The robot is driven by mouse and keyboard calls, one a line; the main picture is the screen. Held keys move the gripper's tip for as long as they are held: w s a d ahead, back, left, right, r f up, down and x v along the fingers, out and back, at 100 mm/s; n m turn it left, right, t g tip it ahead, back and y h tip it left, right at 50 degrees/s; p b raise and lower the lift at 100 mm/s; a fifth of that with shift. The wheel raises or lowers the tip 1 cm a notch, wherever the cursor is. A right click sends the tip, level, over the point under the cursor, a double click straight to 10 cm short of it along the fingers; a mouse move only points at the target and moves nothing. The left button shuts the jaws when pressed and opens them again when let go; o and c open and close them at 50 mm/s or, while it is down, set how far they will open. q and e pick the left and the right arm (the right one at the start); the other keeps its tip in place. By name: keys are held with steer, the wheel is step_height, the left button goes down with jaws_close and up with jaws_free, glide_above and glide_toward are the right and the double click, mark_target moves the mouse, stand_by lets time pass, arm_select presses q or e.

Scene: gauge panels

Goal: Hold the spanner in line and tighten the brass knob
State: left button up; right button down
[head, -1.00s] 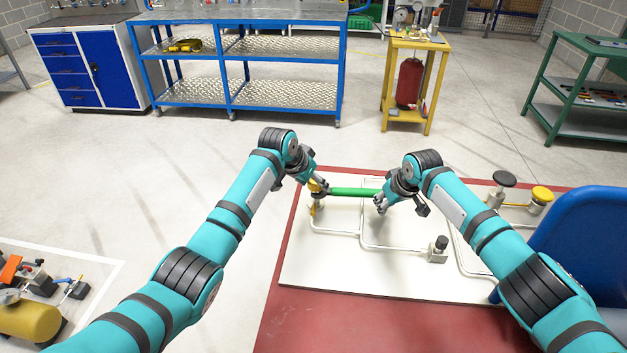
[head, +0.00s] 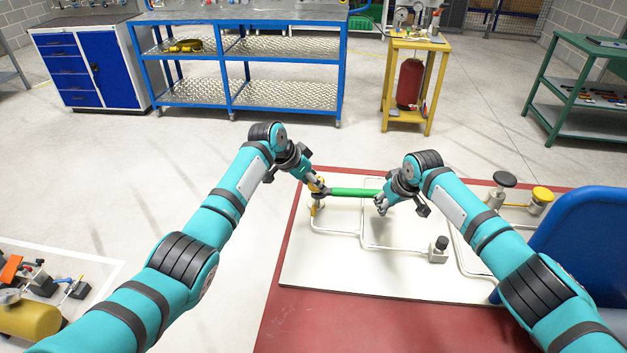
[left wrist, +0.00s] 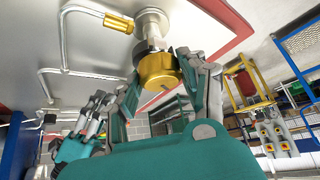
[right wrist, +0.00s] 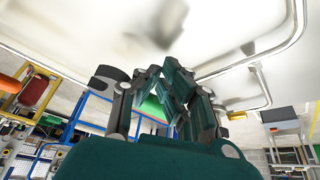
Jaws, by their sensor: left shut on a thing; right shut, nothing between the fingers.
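The brass knob (left wrist: 157,70) sits on a pale stem of the white pipe panel (head: 330,275). My left gripper (head: 318,187) is shut on the knob, with a finger on either side in the left wrist view (left wrist: 160,84). The spanner (head: 352,193) has a green handle that runs from beside the knob towards my right gripper. Its head end is mostly hidden by my left gripper. My right gripper (head: 381,204) is shut and empty near the handle's right end. A bit of green (right wrist: 153,106) shows behind its fingers in the right wrist view; I cannot tell whether they touch.
White pipes (head: 390,247) run across the panel to a small grey fitting (head: 438,249). A black knob (head: 504,180) and a yellow knob (head: 542,195) stand at the right, near a blue padded shape (head: 585,245).

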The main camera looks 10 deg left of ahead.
arm_select(q)
steer(key=shift+m+g+h, duration=0.3)
steer(key=shift+m, duration=0.5)
steer(key=shift+w+a+m+g+h, duration=0.15)
steer(key=shift+m+g+h, duration=0.15)
steer(key=shift+m+g, duration=0.55)
steer(key=shift+m+t, duration=0.25)
steer(key=o, duration=1)
steer(key=shift+r, duration=0.1)
